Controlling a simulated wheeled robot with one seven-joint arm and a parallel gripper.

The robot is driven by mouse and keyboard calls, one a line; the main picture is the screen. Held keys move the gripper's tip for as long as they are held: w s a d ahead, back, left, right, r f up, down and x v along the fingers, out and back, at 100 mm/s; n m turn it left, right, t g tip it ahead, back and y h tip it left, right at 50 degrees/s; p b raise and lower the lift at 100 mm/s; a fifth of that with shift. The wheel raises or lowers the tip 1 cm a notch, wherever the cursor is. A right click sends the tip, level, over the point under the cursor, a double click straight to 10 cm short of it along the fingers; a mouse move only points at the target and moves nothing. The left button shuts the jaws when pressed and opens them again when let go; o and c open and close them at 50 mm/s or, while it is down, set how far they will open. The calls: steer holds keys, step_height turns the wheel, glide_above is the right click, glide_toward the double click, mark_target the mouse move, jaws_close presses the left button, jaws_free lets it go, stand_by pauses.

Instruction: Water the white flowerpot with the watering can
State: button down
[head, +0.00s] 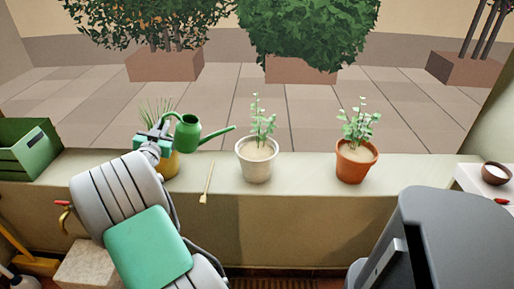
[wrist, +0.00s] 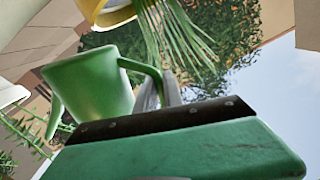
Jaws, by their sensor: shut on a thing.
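The green watering can (head: 187,134) is held above the ledge by my gripper (head: 163,136). It looks about upright, its spout reaching right and slightly up, with the tip short of the white pot's plant. In the wrist view my gripper (wrist: 160,92) is shut on the handle of the can (wrist: 85,90). The white flowerpot (head: 257,173) stands on the ledge to the right of the can, with soil and a leafy plant. Part of the white pot shows at the left edge of the wrist view (wrist: 10,96).
A yellow pot (head: 173,168) with spiky grass stands behind my gripper, partly hidden. A terracotta pot (head: 354,167) stands right of the white one. A thin wooden stick (head: 207,183) lies on the ledge (head: 310,172). A green crate (head: 28,150) is at far left, a bowl (head: 495,174) at far right.

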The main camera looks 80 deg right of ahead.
steer(key=shift+s+d+r+m+p, duration=0.2)
steer(key=shift+s+r+m+p, duration=0.25)
steer(key=shift+s+m, duration=0.15)
stand_by(0.3)
steer(key=shift+s+r, duration=0.1)
steer(key=shift+s, duration=0.05)
steer(key=shift+s+d+m, duration=0.1)
steer(key=shift+s+m, duration=0.15)
steer(key=shift+m, duration=0.05)
steer(key=shift+s+d+p, duration=0.1)
steer(key=shift+s+p, duration=0.15)
steer(key=shift+p, duration=0.2)
steer(key=shift+s+d+r+m+p, duration=0.1)
steer(key=shift+s+r+m+p, duration=0.3)
steer(key=shift+m+p, duration=0.15)
stand_by(1.1)
